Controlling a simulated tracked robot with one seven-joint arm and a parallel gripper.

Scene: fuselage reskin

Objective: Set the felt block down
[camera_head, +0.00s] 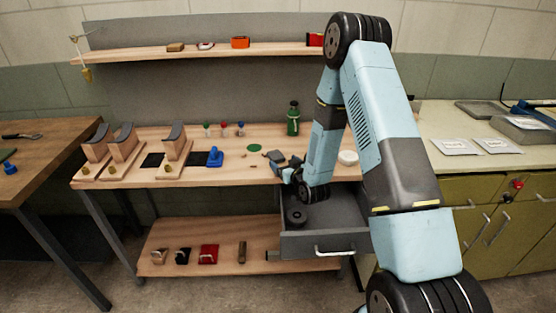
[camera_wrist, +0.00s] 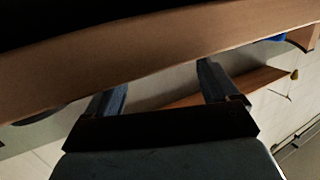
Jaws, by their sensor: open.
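My gripper (camera_head: 282,168) is at the front right of the wooden workbench (camera_head: 230,173), just left of the open drawer's back. In the wrist view its two fingers (camera_wrist: 165,92) are spread wide with nothing visible between them, and a wooden board edge (camera_wrist: 150,60) crosses close beyond them. A small dark grey piece (camera_head: 274,156) shows at the fingers in the head view; I cannot tell whether it is the felt block or part of my gripper. No other thing is clearly the felt block.
The grey drawer (camera_head: 325,243) stands open below the bench, with a dark round thing (camera_head: 297,215) in it. A green bottle (camera_head: 293,118), a white roll (camera_head: 348,157) and a blue tool (camera_head: 214,157) stand on the bench. Several small blocks lie on the lower shelf (camera_head: 220,265).

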